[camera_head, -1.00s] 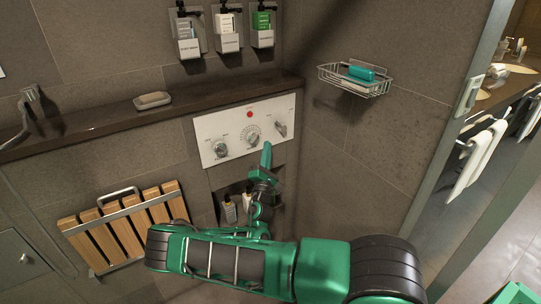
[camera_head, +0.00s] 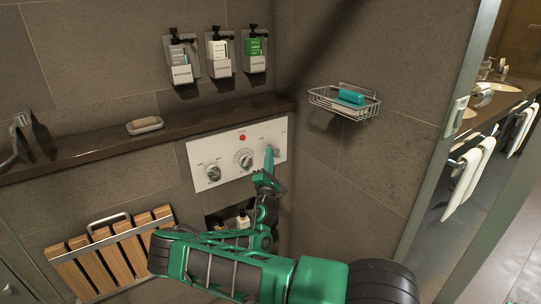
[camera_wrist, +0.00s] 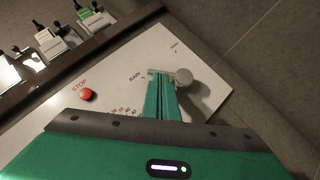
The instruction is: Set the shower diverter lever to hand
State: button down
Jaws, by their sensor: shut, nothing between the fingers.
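The shower diverter is the rightmost control on the white panel (camera_head: 215,153). In the wrist view its round metal knob (camera_wrist: 183,77) shows, with a lever (camera_wrist: 154,71) reaching left towards the printed word RAIN. Another small label (camera_wrist: 175,47), too blurred to read surely, lies above the knob. My gripper (camera_wrist: 161,84) is shut and empty, its green fingertips at the lever, just left of the knob. I cannot tell whether they touch it. In the head view my gripper (camera_head: 269,152) covers most of the diverter.
Left on the panel are a red stop button (camera_head: 242,138), a middle dial (camera_head: 244,158) and a left knob (camera_head: 213,173). A stone ledge (camera_head: 85,149) runs above. A wire soap basket (camera_head: 345,103) hangs on the right wall. Bottles stand in a niche below.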

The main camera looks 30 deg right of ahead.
jog(key=shift+w+a+r+m+g, duration=0.1)
jog(key=shift+a+r+m+g, duration=0.05)
jog(key=shift+a+m+g, duration=0.2)
